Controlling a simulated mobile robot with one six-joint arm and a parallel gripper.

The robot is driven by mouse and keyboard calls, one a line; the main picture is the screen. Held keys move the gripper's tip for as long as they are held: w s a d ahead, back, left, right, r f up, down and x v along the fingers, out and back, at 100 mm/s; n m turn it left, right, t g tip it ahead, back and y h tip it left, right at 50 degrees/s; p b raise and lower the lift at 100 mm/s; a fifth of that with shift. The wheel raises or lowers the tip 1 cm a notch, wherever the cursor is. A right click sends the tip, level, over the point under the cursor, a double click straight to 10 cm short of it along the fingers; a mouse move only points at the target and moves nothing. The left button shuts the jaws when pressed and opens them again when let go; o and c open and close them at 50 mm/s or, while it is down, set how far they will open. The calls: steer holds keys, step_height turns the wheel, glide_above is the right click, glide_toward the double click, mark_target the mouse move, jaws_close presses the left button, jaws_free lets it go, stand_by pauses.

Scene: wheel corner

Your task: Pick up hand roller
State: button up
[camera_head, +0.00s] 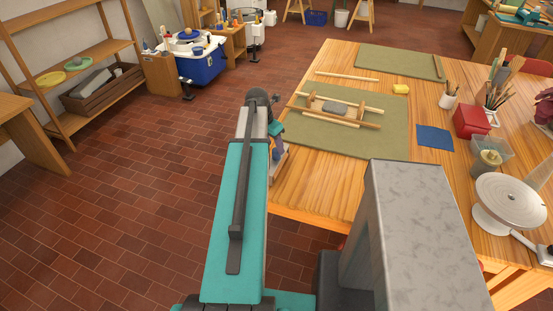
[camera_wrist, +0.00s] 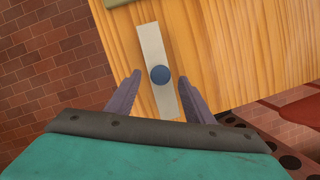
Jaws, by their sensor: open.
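In the wrist view, a pale, narrow strip-like piece (camera_wrist: 151,49) with a round blue knob (camera_wrist: 160,74) at its middle lies on the wooden table near its edge. It looks like the hand roller, though from above I cannot be sure. My gripper (camera_wrist: 160,79) is open, with one dark finger on each side of the piece and the knob between the fingertips. I cannot tell how far above the table the fingertips are. In the head view my arm hides most of this spot at the table's left edge.
The wooden table (camera_head: 310,197) holds a green mat (camera_head: 383,147) with wooden sticks and a slab, a yellow sponge (camera_head: 400,89), a blue cloth (camera_head: 435,137), a red box (camera_head: 471,120) and a banding wheel (camera_head: 508,200). Brick floor (camera_head: 120,190) lies open to the left.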

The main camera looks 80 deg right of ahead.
mark_target(276, 150)
steer(key=shift+p+x, duration=0.55)
steer(key=shift+x, duration=1.65)
steer(key=shift+s, duration=0.1)
steer(key=shift+c, duration=0.2)
jaws_close()
